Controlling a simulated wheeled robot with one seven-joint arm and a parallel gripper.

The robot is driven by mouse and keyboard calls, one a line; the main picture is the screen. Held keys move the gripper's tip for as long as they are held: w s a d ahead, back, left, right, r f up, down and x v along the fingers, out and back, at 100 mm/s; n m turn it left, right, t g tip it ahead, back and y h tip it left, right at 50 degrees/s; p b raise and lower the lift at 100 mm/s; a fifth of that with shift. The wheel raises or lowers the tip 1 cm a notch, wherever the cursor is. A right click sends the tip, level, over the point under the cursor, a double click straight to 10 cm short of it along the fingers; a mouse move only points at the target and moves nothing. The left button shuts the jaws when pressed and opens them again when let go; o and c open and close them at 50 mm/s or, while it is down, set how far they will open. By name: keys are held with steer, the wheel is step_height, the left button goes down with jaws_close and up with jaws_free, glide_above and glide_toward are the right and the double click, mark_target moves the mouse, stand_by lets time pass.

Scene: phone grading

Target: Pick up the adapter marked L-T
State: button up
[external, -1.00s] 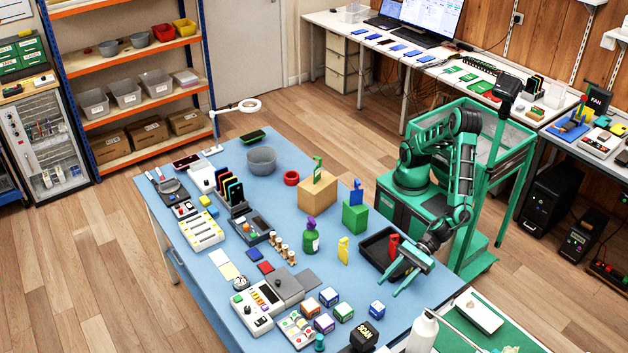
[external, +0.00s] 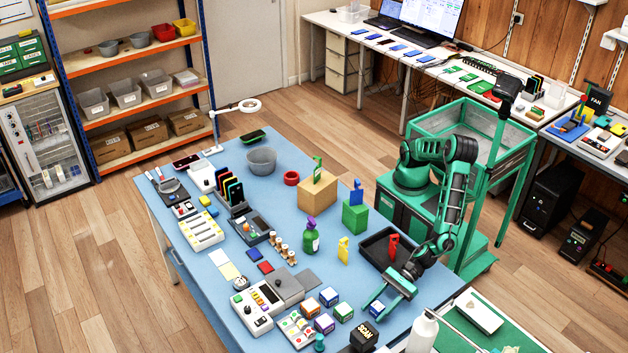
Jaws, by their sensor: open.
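Several small cube-shaped adapters with coloured faces stand near the front of the blue table. The markings are too small to read, so I cannot tell which is L-T. My gripper (external: 374,311) is open, low over the table, with its fingertips on either side of the blue-marked adapter. I cannot tell whether they touch it.
A black tray (external: 371,252) with a red piece (external: 393,246) lies behind my gripper. A black scan block (external: 363,337) and a white bottle (external: 422,332) stand close in front. A white device (external: 259,306) is to the left. Bare blue table lies around the yellow figure (external: 343,249).

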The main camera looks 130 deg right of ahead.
mark_target(374, 312)
steer(key=shift+x, duration=1.6)
steer(key=c, duration=0.8)
steer(key=shift+r, duration=0.1)
